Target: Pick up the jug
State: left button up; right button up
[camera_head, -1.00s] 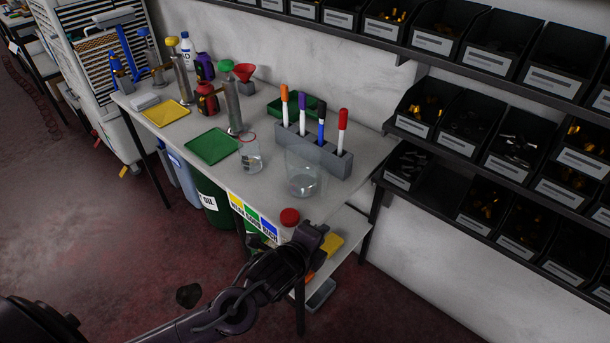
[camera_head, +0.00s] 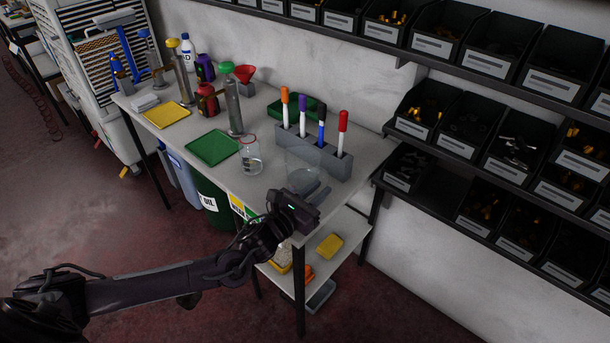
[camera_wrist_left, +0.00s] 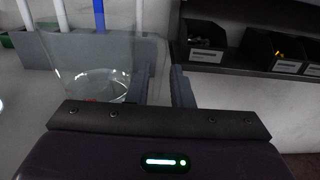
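The jug (camera_head: 303,165) is a clear glass vessel, upright near the table's front right corner. In the left wrist view the jug (camera_wrist_left: 95,75) fills the left part, partly behind my gripper body. My left gripper (camera_head: 313,189) is at the jug's near right side, low by the tabletop. Its two grey fingers show apart in the left wrist view (camera_wrist_left: 160,85), with the jug's right wall near the gap. I cannot tell whether they touch the glass. My right gripper is out of view.
A grey holder (camera_head: 318,154) with several markers stands just behind the jug. A smaller clear flask (camera_head: 250,155) stands to its left, and a green tray (camera_head: 213,147) lies farther left. Shelves of black bins (camera_head: 445,118) are on the right wall.

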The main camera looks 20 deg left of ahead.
aim_at(323, 186)
pick_arm(q)
jog(key=x, duration=0.3)
jog(key=shift+w, duration=0.15)
grip_shut()
jog(key=shift+r, duration=0.15)
dwell(0.3)
